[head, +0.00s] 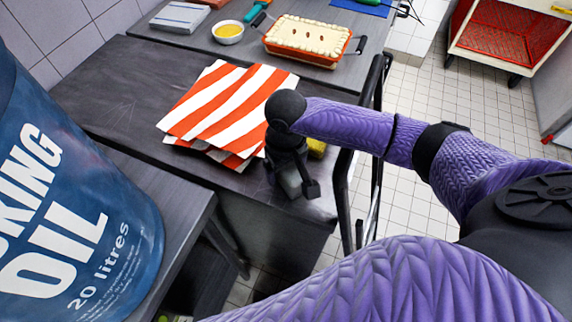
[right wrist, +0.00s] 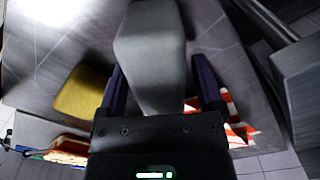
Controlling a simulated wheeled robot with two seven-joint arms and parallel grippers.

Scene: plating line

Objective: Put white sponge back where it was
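The white sponge (right wrist: 150,65) is a pale grey-white block between the two fingers of my right gripper (right wrist: 162,90) in the right wrist view. In the head view my right gripper (head: 290,178) points down at the front right corner of the dark counter (head: 120,85). The sponge shows there only as a small greyish patch. A yellow sponge (head: 317,147) lies just behind the gripper, partly hidden by my arm; it also shows in the right wrist view (right wrist: 82,92). My left gripper is out of view.
Red-and-white striped cloths (head: 225,105) lie left of the gripper. A pie in a red dish (head: 308,40) and a bowl of yellow liquid (head: 228,32) stand farther back. A large blue oil drum (head: 75,215) fills the left front. A dark metal rail (head: 345,195) runs along the counter's right side.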

